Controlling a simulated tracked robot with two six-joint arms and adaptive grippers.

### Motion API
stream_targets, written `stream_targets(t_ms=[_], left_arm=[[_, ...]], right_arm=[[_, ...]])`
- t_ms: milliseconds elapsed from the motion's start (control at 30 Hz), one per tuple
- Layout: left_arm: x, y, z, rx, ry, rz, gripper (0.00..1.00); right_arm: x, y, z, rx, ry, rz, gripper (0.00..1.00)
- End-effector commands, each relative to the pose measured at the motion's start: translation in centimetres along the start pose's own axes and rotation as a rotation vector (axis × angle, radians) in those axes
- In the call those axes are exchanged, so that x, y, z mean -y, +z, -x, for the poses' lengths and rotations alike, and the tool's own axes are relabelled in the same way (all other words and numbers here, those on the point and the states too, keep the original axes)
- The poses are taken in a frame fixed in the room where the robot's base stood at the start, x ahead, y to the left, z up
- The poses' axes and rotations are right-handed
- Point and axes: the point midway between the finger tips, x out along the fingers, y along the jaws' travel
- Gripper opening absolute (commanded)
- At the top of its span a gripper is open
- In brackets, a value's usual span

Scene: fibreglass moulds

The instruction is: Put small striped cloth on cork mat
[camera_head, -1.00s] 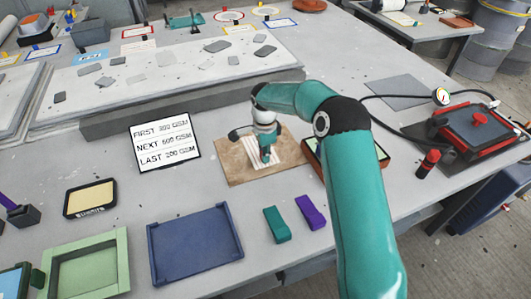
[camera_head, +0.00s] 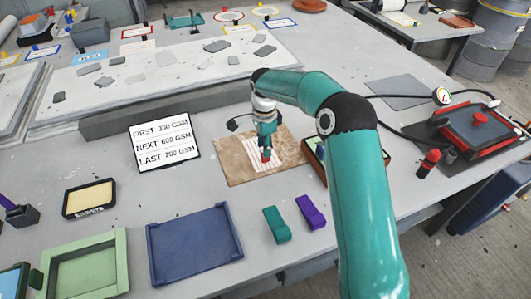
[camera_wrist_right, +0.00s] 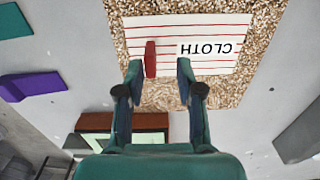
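The small striped cloth (camera_head: 256,150) is white with thin red lines. It lies flat on the brown cork mat (camera_head: 232,174), with cork showing around it. In the right wrist view the cloth (camera_wrist_right: 212,66) bears the word CLOTH and a red tab (camera_wrist_right: 150,58), and the cork mat (camera_wrist_right: 265,25) runs past the picture's top. My right gripper (camera_head: 266,150) points down over the cloth and hides part of it. In the wrist view its fingers (camera_wrist_right: 160,72) are apart, with the red tab between their tips and not clamped. My left gripper is not in view.
A sign (camera_head: 163,142) stands left of the mat. A teal block (camera_head: 277,225) and a purple block (camera_head: 311,212) lie in front, beside a blue tray (camera_head: 195,246). A brown-framed tablet (camera_wrist_right: 150,125) sits close to the mat. Bare table surrounds the mat's front.

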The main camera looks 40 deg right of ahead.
Motion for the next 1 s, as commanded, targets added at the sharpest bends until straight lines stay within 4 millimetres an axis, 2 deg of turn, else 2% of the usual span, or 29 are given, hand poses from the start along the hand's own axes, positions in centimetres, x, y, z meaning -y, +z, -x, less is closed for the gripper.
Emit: stream_targets(t_ms=[200,400,567,1000], left_arm=[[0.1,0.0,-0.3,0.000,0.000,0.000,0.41],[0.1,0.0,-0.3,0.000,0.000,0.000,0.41],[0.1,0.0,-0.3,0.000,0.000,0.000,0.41],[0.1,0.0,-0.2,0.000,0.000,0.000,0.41]], right_arm=[[0.1,0.1,4.6,0.002,-0.005,0.001,0.37],[0.1,0.0,7.3,0.001,-0.002,0.000,0.37],[0.0,0.0,8.1,0.001,-0.001,0.000,0.37],[0.0,0.0,8.1,0.001,0.000,0.000,0.37]])
